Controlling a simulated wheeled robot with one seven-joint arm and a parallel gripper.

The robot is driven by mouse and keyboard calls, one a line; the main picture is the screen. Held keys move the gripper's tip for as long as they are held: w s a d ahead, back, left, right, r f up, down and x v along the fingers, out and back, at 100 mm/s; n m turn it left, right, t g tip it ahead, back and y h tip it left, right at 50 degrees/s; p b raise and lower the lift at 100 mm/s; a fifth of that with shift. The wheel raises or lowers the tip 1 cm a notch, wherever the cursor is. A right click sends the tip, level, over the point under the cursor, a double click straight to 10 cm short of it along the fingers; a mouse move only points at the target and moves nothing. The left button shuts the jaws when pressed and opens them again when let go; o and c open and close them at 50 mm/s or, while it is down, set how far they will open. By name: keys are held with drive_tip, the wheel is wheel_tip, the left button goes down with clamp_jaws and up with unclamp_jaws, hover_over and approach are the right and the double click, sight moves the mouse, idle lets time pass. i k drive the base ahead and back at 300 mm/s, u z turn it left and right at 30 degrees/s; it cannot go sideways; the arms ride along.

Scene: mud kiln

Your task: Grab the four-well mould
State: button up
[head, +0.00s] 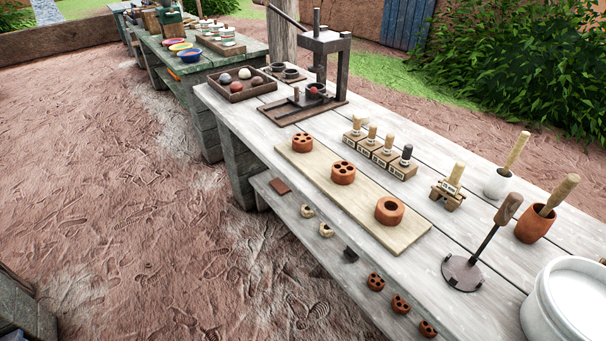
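Three round terracotta moulds stand in a row on a pale wooden board (340,196) on the near workbench. The near one (389,210) has a single large well. All three are upright and apart from each other. My gripper is not in view.
Behind the board stand several stamps in a wooden rack (381,156). A metal press (318,75) and a tray of balls (236,86) are at the far end. A long-handled disc tool (463,273) and a white bucket (566,304) are at the near end. Open dirt ground (130,220) lies left.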

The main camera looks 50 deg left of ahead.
sight(343, 172)
drive_tip(key=u, duration=1.9)
drive_tip(key=k, duration=0.45)
drive_tip(key=z, duration=0.35)
drive_tip(key=i, duration=0.5)
